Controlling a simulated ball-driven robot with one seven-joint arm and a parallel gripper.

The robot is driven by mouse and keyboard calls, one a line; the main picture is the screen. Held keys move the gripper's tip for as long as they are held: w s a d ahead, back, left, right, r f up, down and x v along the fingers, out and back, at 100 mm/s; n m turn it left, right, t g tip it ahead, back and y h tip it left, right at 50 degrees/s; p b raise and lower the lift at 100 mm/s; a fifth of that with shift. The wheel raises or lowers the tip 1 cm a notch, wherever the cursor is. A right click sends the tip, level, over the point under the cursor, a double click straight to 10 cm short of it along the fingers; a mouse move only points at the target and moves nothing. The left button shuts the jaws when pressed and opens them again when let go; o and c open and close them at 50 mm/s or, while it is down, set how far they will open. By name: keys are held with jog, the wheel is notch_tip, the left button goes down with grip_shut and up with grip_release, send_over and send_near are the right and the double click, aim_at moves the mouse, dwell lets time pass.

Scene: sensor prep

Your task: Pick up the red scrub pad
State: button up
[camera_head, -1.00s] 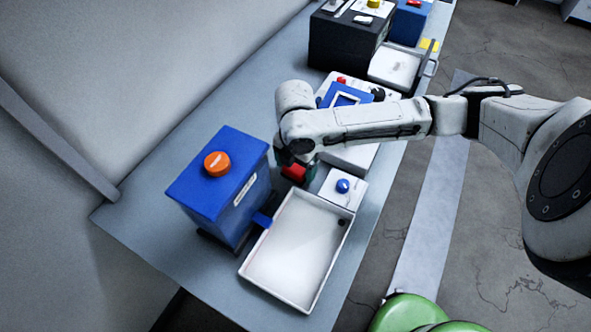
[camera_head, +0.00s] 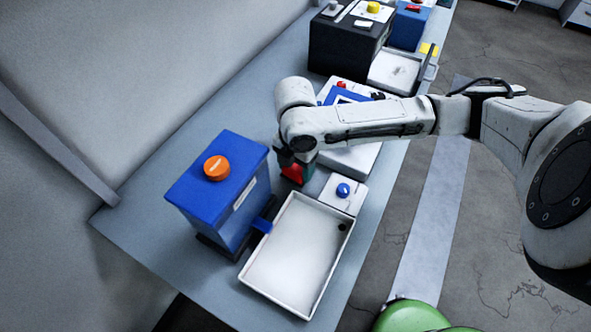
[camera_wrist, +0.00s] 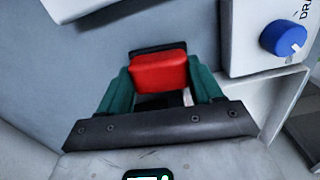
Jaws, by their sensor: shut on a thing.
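The red scrub pad (camera_wrist: 159,72) sits between the two green fingers of my gripper (camera_wrist: 161,88) in the wrist view. The fingers are shut on it, one on each side. A dark piece shows along the pad's far edge. In the head view my gripper (camera_head: 297,171) is above the table between the blue box and the small white panel, and the red pad (camera_head: 292,173) shows partly below my wrist. My arm hides part of the gripper there. I cannot tell whether the pad touches the table.
A blue box with an orange knob (camera_head: 217,168) stands at left. An empty white tray (camera_head: 293,262) lies in front, beside a small white panel with a blue knob (camera_head: 343,190). A white device with a blue frame (camera_head: 345,95) and a dark box (camera_head: 345,45) stand behind.

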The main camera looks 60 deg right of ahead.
jog(key=s+d+r+b, duration=0.3)
jog(key=s+d+r, duration=0.4)
jog(key=s+r, duration=0.4)
jog(key=shift+s+d+r, duration=0.15)
jog(key=shift+s+r, duration=0.1)
jog(key=shift+s, duration=0.2)
